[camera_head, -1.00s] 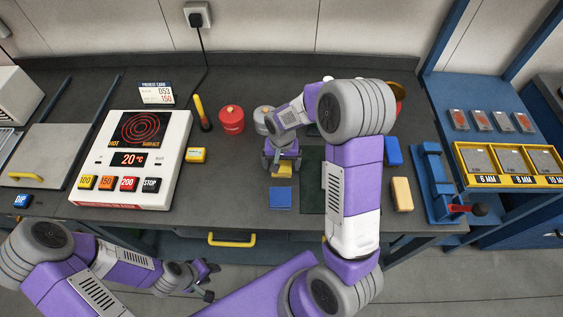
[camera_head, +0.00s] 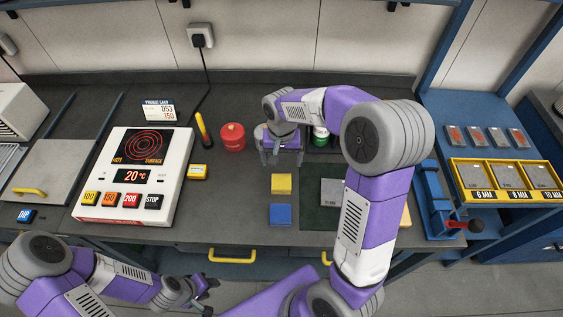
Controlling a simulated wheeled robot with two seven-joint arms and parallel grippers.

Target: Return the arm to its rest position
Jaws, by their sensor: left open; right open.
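My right gripper (camera_head: 282,158) is open and empty above the bench, just beyond a yellow block (camera_head: 281,184). Its fingers point down and stand apart from that block. My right arm arches over the right part of the bench and hides some of what lies beneath it. My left gripper (camera_head: 207,290) is open and empty, low in front of the bench's front edge. My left arm is folded at the lower left.
A blue block (camera_head: 280,215) lies nearer than the yellow one. A dark green mat (camera_head: 318,218) carries a grey plate (camera_head: 332,192). A hot plate unit (camera_head: 180,150), red canister (camera_head: 232,137), blue clamp (camera_head: 433,200) and yellow plate rack (camera_head: 456,182) surround the work area.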

